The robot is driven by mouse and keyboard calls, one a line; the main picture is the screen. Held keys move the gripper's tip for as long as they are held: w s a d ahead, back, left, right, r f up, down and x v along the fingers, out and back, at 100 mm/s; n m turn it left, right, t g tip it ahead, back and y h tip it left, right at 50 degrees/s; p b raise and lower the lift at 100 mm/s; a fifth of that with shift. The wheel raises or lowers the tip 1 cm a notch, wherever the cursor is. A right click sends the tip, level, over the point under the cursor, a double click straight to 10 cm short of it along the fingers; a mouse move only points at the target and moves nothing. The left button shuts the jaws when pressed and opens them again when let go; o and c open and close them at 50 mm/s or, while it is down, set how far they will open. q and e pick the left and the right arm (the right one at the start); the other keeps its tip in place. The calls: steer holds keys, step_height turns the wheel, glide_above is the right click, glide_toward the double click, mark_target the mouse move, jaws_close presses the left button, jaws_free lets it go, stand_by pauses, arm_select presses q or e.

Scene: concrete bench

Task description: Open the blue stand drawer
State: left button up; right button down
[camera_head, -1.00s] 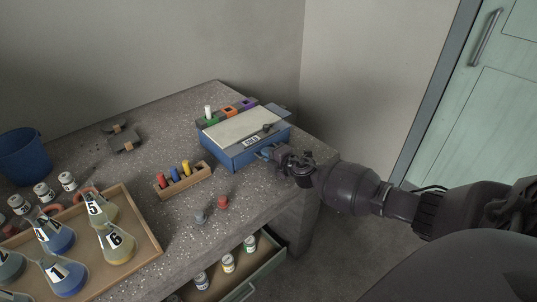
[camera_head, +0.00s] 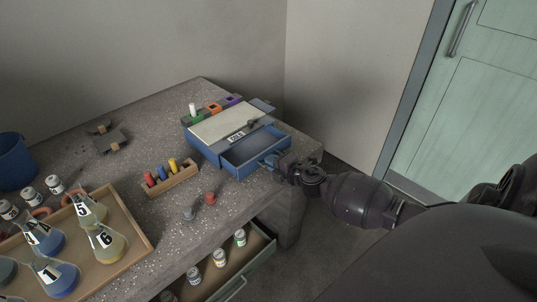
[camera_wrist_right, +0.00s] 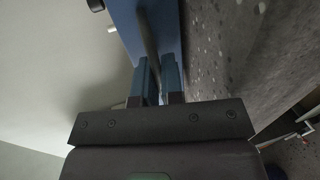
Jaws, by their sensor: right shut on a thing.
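The blue stand (camera_head: 205,143) sits on the bench's right part, with a pale top and a label on its front edge. Its drawer (camera_head: 256,148) is pulled out towards the right front, and its dark inside shows empty. My right gripper (camera_head: 272,161) is at the drawer's front, shut on the handle. In the right wrist view the blue fingers (camera_wrist_right: 158,80) close around the dark handle bar (camera_wrist_right: 148,40) before the blue drawer front (camera_wrist_right: 168,22). My left gripper is in neither view.
A wooden rack (camera_head: 170,179) of coloured pegs stands left of the stand. A tray (camera_head: 138,238) of labelled flasks is at the front left. Red and grey stoppers lie nearer the edge. Below, a bench drawer (camera_head: 262,252) with several jars stands open.

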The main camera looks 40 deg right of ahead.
steer(key=c, duration=1.3)
jaws_free()
steer(key=shift+s+r, duration=0.15)
steer(key=shift+s, duration=0.45)
steer(key=p+v, duration=0.1)
steer(key=v, duration=0.8)
steer(key=shift+s+p, duration=0.25)
steer(key=shift+p, duration=0.05)
